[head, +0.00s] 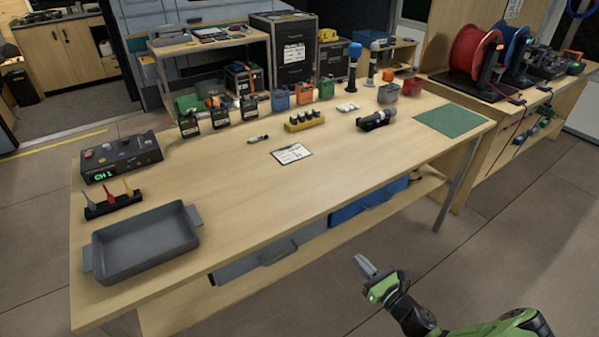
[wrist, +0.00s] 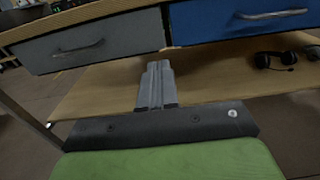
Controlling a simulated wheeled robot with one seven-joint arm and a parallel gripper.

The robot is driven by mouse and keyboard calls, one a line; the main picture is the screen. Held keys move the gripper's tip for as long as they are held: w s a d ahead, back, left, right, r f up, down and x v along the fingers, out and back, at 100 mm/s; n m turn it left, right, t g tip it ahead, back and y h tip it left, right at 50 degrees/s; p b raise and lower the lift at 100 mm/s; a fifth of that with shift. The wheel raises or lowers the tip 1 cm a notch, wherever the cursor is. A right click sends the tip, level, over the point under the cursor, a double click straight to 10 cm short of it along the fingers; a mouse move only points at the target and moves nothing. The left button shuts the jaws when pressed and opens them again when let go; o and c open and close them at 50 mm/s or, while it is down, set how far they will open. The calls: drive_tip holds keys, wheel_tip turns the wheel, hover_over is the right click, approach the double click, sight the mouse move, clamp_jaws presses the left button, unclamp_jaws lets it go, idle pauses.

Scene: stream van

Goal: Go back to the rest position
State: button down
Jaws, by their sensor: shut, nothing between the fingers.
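My gripper (head: 366,266) is in the lower right of the head view, in front of the table's near edge and below the height of its top. Its two grey fingers are together with nothing between them. In the wrist view my gripper (wrist: 158,68) points toward the gap between a grey drawer (wrist: 90,43) and a blue drawer (wrist: 240,18), with the lower wooden shelf (wrist: 100,97) beneath them. I see no contact between the fingers and the table or drawers.
The wooden table (head: 220,200) holds a grey tray (head: 145,243), a control box (head: 120,157), a white card (head: 291,153), a green mat (head: 453,121) and several small items. A headset (wrist: 275,60) lies on the lower shelf. Floor (head: 530,220) is clear at right.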

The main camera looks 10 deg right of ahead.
drive_tip(key=s+a+r+n+g+y+p, duration=0.1)
drive_tip(key=s+a+r+n+g+p, duration=0.15)
drive_tip(key=a+r+n+g, duration=0.6)
drive_tip(key=s+a+r+n+g+y+p, duration=0.15)
drive_tip(key=a+r+n+g+p, duration=0.3)
drive_tip(key=n, duration=0.75)
drive_tip(key=s+a+r+n+h+p, duration=0.1)
drive_tip(key=s+r+n+h, duration=0.3)
drive_tip(key=s+r, duration=0.5)
drive_tip(key=s+r+n+t+h+p, duration=0.1)
drive_tip(key=s+r+n+h+p, duration=0.2)
drive_tip(key=r, duration=1.5)
drive_tip(key=s+n+h, duration=0.1)
drive_tip(key=s+n, duration=0.3)
drive_tip(key=s, duration=0.3)
drive_tip(key=shift+s+a+r+n+t, duration=0.15)
drive_tip(key=shift+s+a+n+t, duration=0.15)
drive_tip(key=shift+a+n, duration=0.1)
